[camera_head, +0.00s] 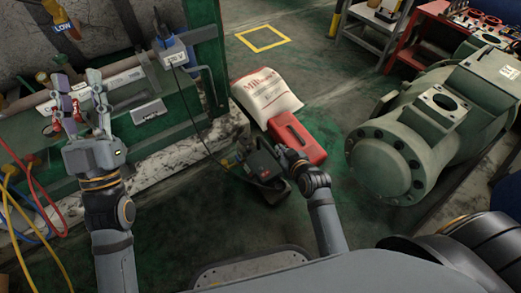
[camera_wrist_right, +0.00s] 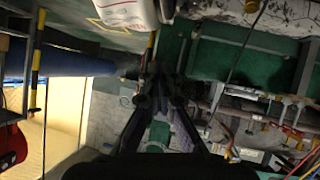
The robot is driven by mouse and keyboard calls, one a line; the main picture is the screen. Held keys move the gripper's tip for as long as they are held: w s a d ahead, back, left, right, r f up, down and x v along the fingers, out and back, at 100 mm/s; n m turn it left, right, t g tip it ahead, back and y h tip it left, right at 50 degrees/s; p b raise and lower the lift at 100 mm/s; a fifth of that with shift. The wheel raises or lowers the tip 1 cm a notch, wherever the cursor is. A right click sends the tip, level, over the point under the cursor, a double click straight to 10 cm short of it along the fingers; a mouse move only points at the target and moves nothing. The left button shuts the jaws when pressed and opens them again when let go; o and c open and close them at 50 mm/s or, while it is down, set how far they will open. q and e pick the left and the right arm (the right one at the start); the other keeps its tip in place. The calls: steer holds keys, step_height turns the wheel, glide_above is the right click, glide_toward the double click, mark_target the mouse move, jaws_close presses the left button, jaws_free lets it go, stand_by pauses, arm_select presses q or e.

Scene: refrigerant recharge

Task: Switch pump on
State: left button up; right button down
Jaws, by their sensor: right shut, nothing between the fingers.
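The pump (camera_head: 258,166), a small dark green and black unit, sits on the floor at the centre of the head view. Its switch is too small to make out. My right gripper (camera_head: 283,151) is at the pump's right upper side in that view, and I cannot tell whether it touches it. Its fingers also show in the right wrist view (camera_wrist_right: 160,98), closed together with nothing between them. My left gripper (camera_head: 78,80) is open, its fingers apart above the green bench frame at the left.
A red case (camera_head: 298,138) and a white sack (camera_head: 266,94) lie just behind the pump. A large green compressor (camera_head: 430,130) stands to the right. Red, yellow and blue hoses (camera_head: 22,190) hang at the left. A black cable runs from the socket box (camera_head: 172,52) down towards the pump.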

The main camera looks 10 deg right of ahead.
arm_select(q)
steer(key=shift+w+a+f+g+p, duration=0.1)
steer(key=shift+a+f+g+p, duration=0.15)
steer(key=shift+f, duration=0.35)
steer(key=shift+w+a+f+g+p, duration=0.1)
steer(key=shift+f+g+p, duration=0.2)
steer(key=shift+f, duration=0.3)
arm_select(e)
steer(key=s+a+f+g, duration=0.1)
steer(key=s+f+g, duration=0.2)
steer(key=s+f, duration=0.3)
steer(key=shift+a+n+y, duration=0.3)
steer(key=shift+a+n, duration=0.1)
arm_select(q)
steer(key=shift+s, duration=0.1)
